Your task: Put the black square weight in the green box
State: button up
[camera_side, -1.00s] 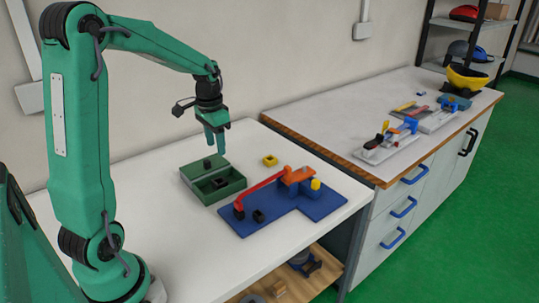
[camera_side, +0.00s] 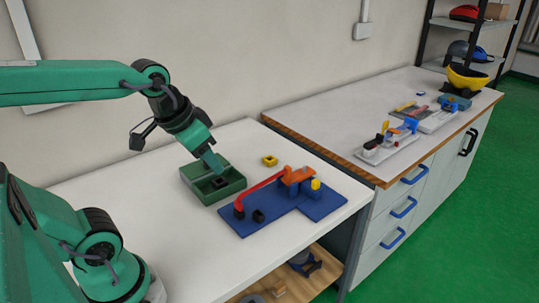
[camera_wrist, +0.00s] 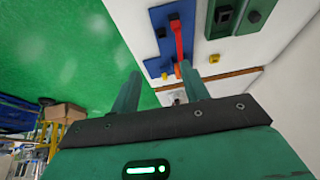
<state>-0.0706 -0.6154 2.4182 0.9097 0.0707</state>
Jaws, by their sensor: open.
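The green box (camera_side: 232,190) sits on the white table, with a black square piece (camera_side: 219,182) inside its near compartment. In the wrist view the box (camera_wrist: 238,27) is at the upper right, with two black squares on or in it. A small black block (camera_side: 258,216) sits on the blue base; I cannot tell which black piece is the weight. My gripper (camera_side: 213,163) is tilted down over the back of the box, hiding part of it. Its two fingers (camera_wrist: 160,88) are apart and empty in the wrist view.
A blue base (camera_side: 310,208) with a red lever (camera_side: 262,190) and orange block (camera_side: 297,175) lies right of the box. A hollow yellow square (camera_side: 270,160) lies behind. The table's front left is clear. A second bench (camera_side: 330,105) holds similar parts.

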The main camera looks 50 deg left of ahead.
jog(key=shift+s+d+f+t, duration=0.1)
jog(key=shift+s+d+t, duration=0.05)
jog(key=shift+s+d, duration=0.4)
jog(key=shift+s+d+f+t, duration=0.15)
jog(key=shift+s+d, duration=0.2)
jog(key=shift+s, duration=0.3)
jog(key=shift+r, duration=0.15)
jog(key=shift+c, duration=0.4)
